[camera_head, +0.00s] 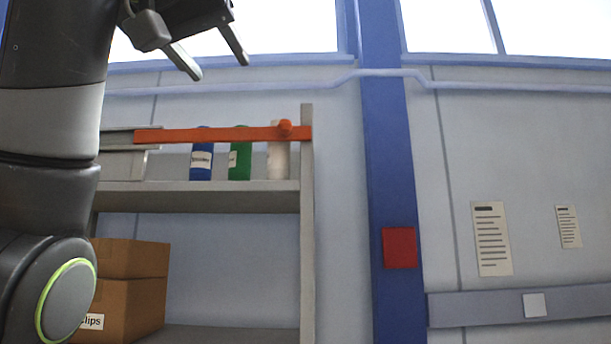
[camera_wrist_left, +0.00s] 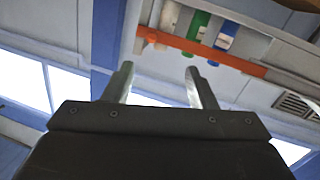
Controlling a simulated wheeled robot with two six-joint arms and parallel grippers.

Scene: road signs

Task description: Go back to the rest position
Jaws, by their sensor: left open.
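My left gripper (camera_head: 215,60) is at the upper left of the head view, in front of the bright window and above the shelf. Its two fingers are apart, with nothing between them. In the left wrist view the same gripper (camera_wrist_left: 158,80) also shows spread, empty fingers. My left arm fills the left edge of the head view and hides part of the shelf. My right gripper is in neither view.
A grey shelf (camera_head: 307,230) holds a blue bottle (camera_head: 201,160), a green bottle (camera_head: 240,158) and a whitish bottle (camera_head: 278,162) behind an orange bar (camera_head: 215,134). A cardboard box (camera_head: 135,290) stands below. A blue pillar (camera_head: 388,150) is to the right.

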